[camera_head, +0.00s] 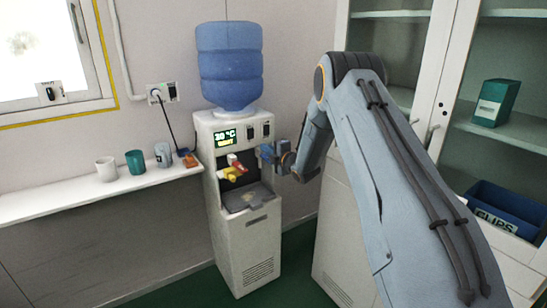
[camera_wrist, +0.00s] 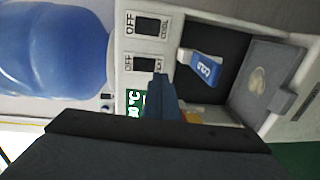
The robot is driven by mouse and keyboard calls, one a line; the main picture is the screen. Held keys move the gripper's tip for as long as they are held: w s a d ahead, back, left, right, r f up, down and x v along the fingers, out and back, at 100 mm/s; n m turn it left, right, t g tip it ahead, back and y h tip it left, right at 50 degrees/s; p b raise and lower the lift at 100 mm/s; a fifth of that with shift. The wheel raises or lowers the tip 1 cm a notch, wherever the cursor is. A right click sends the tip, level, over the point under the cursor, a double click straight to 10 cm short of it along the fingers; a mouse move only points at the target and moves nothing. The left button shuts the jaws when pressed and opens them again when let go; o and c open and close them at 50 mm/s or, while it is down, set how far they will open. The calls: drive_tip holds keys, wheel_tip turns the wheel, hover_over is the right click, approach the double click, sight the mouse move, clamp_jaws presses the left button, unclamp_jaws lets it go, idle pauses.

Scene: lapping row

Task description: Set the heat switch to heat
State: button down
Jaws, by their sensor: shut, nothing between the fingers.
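The water dispenser (camera_head: 245,245) stands against the wall with a blue bottle on top. Its panel carries a lit display (camera_head: 226,138) reading 20 °C and two dark switches. The switch nearer the display is the heat switch (camera_head: 250,133); it also shows in the wrist view (camera_wrist: 145,63), marked OFF, its other label partly hidden by my fingers. The other switch (camera_wrist: 150,26) is marked OFF and COOL. My gripper (camera_head: 266,153) is shut and empty, at the dispenser's front just below the switches. In the wrist view its fingertips (camera_wrist: 159,76) overlap the heat switch's edge; I cannot tell contact.
A blue tap (camera_wrist: 200,66) sticks out close beside my fingers; red (camera_head: 238,166) and yellow (camera_head: 229,175) taps are left of them. The drip tray (camera_head: 238,201) lies below. A shelf (camera_head: 85,199) with several cups is at left. A glass cabinet stands at right.

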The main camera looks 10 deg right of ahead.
drive_tip(key=b+v, duration=0.1)
drive_tip(key=v, duration=0.5)
drive_tip(key=shift+s+a+f, duration=0.2)
drive_tip(key=shift+f, duration=0.35)
